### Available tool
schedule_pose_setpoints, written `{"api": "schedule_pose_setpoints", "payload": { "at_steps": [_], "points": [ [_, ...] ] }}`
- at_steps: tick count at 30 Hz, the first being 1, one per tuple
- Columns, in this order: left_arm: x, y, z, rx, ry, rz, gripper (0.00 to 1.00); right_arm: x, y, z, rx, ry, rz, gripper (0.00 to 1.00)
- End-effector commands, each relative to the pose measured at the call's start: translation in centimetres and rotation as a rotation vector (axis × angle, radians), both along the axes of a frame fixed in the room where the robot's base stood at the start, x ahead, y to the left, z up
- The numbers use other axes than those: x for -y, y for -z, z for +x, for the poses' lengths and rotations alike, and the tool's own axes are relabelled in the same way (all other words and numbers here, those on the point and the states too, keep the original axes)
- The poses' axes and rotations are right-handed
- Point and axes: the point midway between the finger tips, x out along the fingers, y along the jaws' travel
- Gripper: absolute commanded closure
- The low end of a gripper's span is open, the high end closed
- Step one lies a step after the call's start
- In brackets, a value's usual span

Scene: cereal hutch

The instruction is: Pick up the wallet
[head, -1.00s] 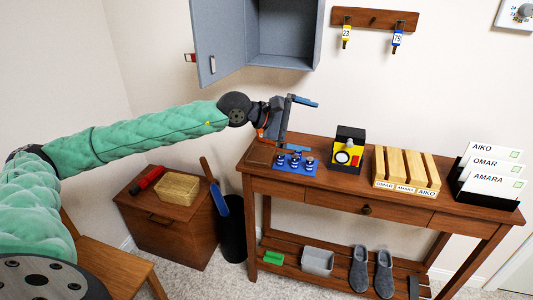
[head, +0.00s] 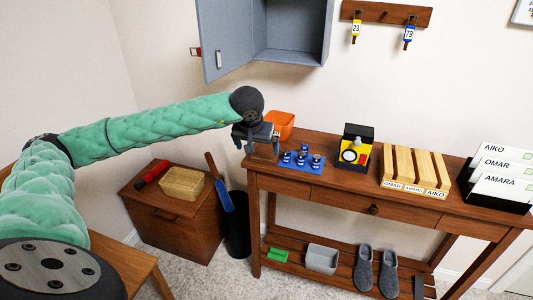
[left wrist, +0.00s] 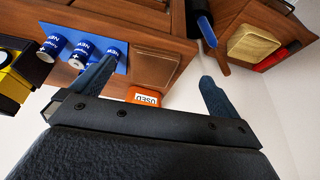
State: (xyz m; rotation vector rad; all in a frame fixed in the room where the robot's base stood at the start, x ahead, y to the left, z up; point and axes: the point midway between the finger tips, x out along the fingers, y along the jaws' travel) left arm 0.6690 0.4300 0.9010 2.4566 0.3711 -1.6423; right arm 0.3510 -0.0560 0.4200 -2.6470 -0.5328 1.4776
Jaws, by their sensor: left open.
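The brown wallet (head: 264,153) lies flat at the left end of the wooden console table, beside the blue mat. In the head view my left gripper (head: 257,141) is just above it and partly hides it. In the left wrist view the wallet (left wrist: 157,64) shows beyond and between the two spread blue-grey fingers of my left gripper (left wrist: 156,76). The gripper is open and empty, and the gap between fingers and wallet is hard to judge. My right gripper is not in view.
An orange bin (head: 281,122) marked USED stands right behind the wallet. The blue mat (head: 287,165) with several batteries (head: 302,158) lies to its right. Farther right are a yellow-black device (head: 355,149) and a wooden sorter (head: 414,172). The open grey cabinet (head: 290,35) hangs above.

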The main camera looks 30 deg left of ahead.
Motion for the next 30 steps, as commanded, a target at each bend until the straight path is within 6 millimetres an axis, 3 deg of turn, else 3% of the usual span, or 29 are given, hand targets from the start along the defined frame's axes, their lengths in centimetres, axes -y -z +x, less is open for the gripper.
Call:
{"api": "schedule_pose_setpoints", "payload": {
  "at_steps": [10, 18, 30],
  "points": [
    [-0.2, 2.7, 1.3, 0.0, 0.001, -0.002, 0.0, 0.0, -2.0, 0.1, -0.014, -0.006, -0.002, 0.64],
    [-0.4, 5.6, 2.9, -0.001, 0.001, -0.002, 0.0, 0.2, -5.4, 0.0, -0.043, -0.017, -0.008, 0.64],
    [-0.6, 6.8, 3.3, 0.001, 0.0, -0.002, 0.0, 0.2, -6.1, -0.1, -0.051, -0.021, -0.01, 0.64]
  ]
}}
